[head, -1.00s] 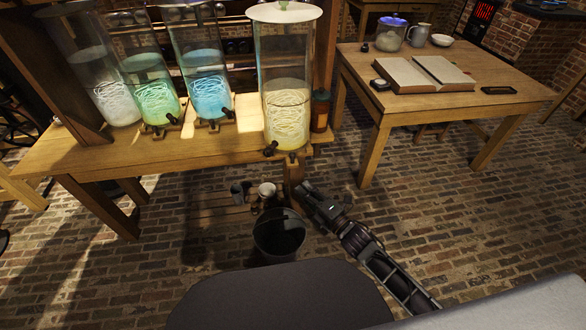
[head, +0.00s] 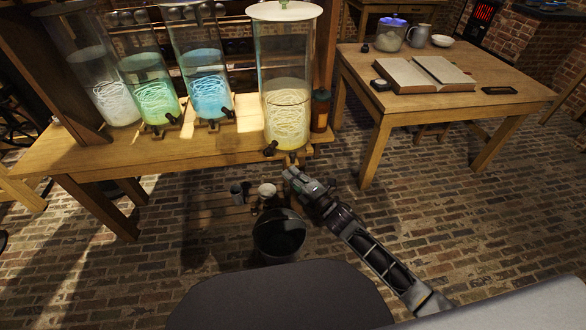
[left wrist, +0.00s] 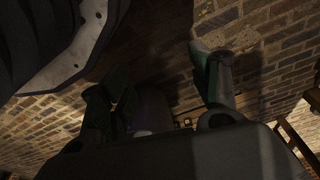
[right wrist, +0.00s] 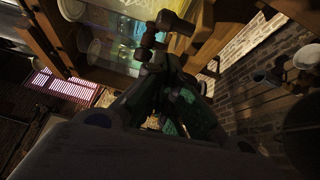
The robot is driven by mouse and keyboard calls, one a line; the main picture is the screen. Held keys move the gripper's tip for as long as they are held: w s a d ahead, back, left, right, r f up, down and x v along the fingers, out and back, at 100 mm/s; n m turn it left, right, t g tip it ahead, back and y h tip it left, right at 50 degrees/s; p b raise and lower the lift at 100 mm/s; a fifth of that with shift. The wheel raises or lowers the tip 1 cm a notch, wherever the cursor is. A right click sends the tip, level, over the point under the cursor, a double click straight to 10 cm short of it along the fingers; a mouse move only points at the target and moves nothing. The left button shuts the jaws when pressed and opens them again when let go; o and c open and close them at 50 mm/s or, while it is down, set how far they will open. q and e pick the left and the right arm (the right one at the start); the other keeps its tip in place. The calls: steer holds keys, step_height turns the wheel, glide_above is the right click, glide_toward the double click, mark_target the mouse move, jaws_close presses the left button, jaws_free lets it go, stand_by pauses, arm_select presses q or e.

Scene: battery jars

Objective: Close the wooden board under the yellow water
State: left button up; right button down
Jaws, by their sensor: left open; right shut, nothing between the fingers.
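The tall glass jar with yellow water (head: 287,115) stands at the front right corner of the wooden bench (head: 85,158). My right gripper (head: 290,174) is shut and empty, just below that piece; contact cannot be told. My left gripper (left wrist: 155,88) is open and empty, outside the head view.
Jars with blue (head: 207,95), green (head: 152,100) and white (head: 108,100) contents stand left along the bench. A dark bucket (head: 279,240) and small cups (head: 266,190) are below the bench front. A brown bottle (head: 320,110) is beside the yellow jar. Another table (head: 440,115) stands right.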

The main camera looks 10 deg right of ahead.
arm_select(q)
steer(key=shift+s+d+r, duration=0.2)
steer(key=shift+s+r, duration=0.15)
steer(key=shift+r, duration=0.05)
arm_select(e)
steer(key=shift+w+d, duration=0.2)
steer(key=shift+w, duration=0.5)
steer(key=shift+w+d, duration=0.2)
steer(key=shift+w, duration=0.5)
arm_select(q)
steer(key=shift+w+r, duration=0.1)
steer(key=shift+w, duration=0.15)
arm_select(e)
steer(key=shift+r, duration=0.1)
